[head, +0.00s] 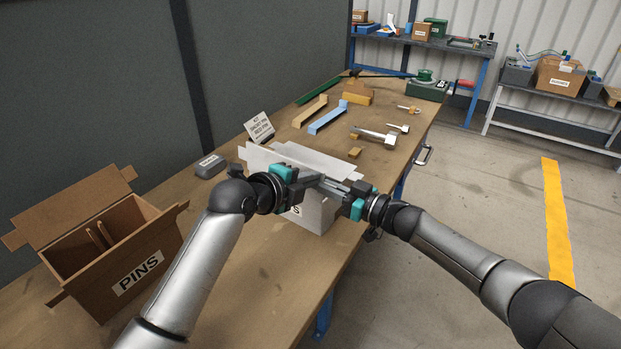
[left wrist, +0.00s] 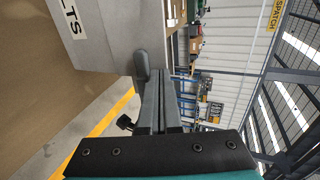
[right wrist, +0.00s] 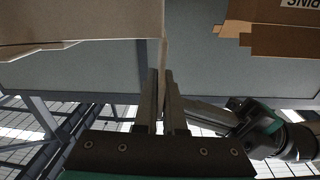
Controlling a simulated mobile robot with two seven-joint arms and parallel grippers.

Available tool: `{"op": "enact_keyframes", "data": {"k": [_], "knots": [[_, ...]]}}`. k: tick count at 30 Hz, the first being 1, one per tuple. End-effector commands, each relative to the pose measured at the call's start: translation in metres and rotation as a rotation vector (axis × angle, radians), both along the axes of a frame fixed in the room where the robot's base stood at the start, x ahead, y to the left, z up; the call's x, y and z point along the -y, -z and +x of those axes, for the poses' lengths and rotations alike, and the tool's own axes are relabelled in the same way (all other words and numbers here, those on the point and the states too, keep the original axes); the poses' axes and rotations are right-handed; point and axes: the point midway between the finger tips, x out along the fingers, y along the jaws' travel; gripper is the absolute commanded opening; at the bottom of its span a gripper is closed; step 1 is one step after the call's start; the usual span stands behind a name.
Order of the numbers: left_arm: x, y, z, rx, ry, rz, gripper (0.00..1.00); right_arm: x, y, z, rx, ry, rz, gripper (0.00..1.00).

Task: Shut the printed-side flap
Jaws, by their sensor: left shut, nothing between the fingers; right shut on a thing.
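The pale grey-white box (head: 318,215) stands on the bench, its printed label (head: 293,211) partly behind my left gripper. Pale flaps (head: 312,161) stick up and out on its far side. The printed-side flap cannot be made out behind my grippers. My left gripper (head: 316,181) is shut and empty, low over the box top. In the left wrist view the box's printed wall (left wrist: 95,35) is beside its fingers. My right gripper (head: 334,187) is shut at the box's right side; in the right wrist view its fingers (right wrist: 164,82) meet a thin edge of the box (right wrist: 80,25).
An open brown PINS box (head: 135,262) stands at the left. A small sign (head: 259,127) and a grey block (head: 207,166) are behind the white box. Metal fittings (head: 375,136) and coloured bars (head: 328,117) lie farther back. Bare bench shows between the boxes.

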Motion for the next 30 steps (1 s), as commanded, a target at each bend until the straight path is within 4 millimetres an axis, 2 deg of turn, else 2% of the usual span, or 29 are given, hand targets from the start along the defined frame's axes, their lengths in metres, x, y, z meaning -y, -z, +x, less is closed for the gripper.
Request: {"op": "enact_keyframes", "data": {"k": [24, 25, 30], "knots": [[0.007, 0.001, 0.011, -0.048, -0.004, 0.041, 0.0, -0.004, 0.001, -0.003, 0.003, -0.012, -0.001, 0.0], [0.006, 0.001, 0.011, -0.048, -0.004, 0.041, 0.0, -0.004, 0.001, -0.003, 0.003, -0.013, -0.001, 0.12], [0.006, 0.0, 0.011, -0.047, -0.004, 0.04, 0.0, -0.004, 0.0, -0.002, 0.003, -0.012, 0.0, 0.31]]}}
